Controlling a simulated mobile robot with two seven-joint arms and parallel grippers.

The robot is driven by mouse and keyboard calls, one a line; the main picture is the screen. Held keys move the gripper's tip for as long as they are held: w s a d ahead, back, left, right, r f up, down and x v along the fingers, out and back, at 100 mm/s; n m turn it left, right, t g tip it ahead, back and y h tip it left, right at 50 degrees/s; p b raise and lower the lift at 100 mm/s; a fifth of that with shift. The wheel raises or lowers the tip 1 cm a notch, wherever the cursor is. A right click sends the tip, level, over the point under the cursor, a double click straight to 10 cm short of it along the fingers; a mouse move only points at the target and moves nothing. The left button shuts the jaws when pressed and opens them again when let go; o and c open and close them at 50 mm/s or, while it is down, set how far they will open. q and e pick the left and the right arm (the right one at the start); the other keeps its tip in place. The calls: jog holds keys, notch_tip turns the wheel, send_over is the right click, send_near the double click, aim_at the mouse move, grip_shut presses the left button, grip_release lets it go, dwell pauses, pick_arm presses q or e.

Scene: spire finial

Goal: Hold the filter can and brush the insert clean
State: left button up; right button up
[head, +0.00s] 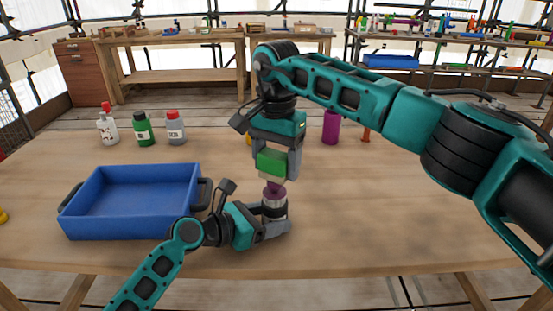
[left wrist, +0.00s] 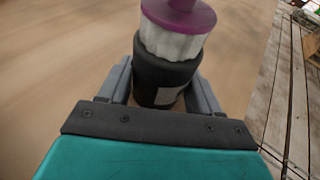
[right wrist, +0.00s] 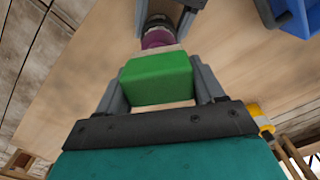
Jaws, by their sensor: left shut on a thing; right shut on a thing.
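My left gripper (head: 276,226) is shut around a dark filter can (left wrist: 163,80), holding it upright low over the table. A white pleated insert (left wrist: 172,42) stands out of the can's top, with a purple cap (left wrist: 180,12) on it. My right gripper (head: 274,168) points down above the can. It is shut on a green block (head: 271,162), which looks like the brush's handle. In the right wrist view the green block (right wrist: 157,79) has a pale edge close to the purple cap (right wrist: 157,38). I cannot tell whether they touch. The can's lower part is partly hidden by my left fingers.
A blue tray (head: 66,217) stands on the table (head: 380,235) at the left. Several bottles, one green (head: 144,131), stand behind it. A purple cylinder (head: 331,128) stands behind my right arm. The table's front right is clear.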

jog(key=shift+f, duration=0.15)
jog(key=shift+w+a, duration=0.35)
jog(key=shift+a, duration=0.05)
jog(key=shift+s+d, duration=0.75)
jog(key=shift+d, duration=0.05)
jog(key=shift+w+a, duration=0.75)
jog(key=shift+a, duration=0.05)
jog(key=shift+s+d+f, duration=0.1)
jog(key=shift+s+d, duration=0.65)
jog(key=shift+d, duration=0.1)
jog(key=shift+w+a, duration=0.75)
jog(key=shift+a, duration=0.05)
